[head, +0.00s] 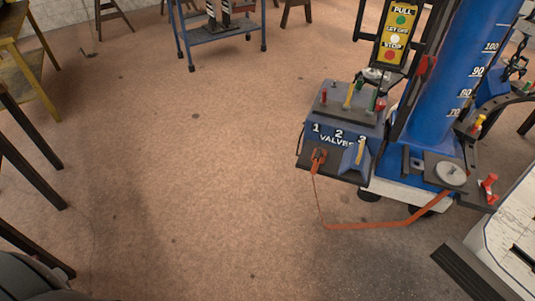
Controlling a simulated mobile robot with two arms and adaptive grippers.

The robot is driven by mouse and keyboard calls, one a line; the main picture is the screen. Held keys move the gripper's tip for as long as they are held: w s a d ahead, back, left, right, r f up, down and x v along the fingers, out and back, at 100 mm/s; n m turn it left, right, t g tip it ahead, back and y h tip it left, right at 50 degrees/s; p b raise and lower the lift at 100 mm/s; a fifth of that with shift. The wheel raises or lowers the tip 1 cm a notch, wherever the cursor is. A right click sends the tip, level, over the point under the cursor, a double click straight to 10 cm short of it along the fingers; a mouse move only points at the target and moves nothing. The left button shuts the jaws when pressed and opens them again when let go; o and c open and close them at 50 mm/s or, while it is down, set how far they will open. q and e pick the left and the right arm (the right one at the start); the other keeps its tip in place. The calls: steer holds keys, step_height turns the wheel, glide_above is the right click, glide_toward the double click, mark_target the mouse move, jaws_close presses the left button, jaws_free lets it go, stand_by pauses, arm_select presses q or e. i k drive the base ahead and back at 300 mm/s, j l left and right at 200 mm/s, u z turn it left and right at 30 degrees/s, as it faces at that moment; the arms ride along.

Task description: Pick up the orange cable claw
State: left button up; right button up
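The orange cable claw (318,159) rests on the dark shelf at the front of the blue valve box, below the painted numbers. An orange cable (370,225) hangs down from it, loops low above the floor and rises to the right toward the blue column's base. Neither of my grippers shows in the head view.
The blue valve box (345,122) has several coloured levers on top. A blue column (455,70) with a number scale stands behind it. A white-topped surface (512,230) is at the lower right. Wooden furniture (22,60) lines the left; the middle floor is clear.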

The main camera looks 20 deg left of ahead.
mark_target(315, 157)
steer(key=u, duration=0.2)
steer(key=l+z, duration=0.1)
steer(key=z, duration=0.9)
steer(key=l+z, duration=0.15)
steer(key=z, duration=0.85)
steer(key=u, duration=2.4)
steer(key=i+l+u, duration=0.15)
steer(key=l+u, duration=0.15)
steer(key=u, duration=0.15)
steer(key=i+l+u, duration=0.15)
steer(key=l+u, duration=0.15)
steer(key=u, duration=0.15)
steer(key=l+u, duration=0.35)
steer(key=u, duration=0.15)
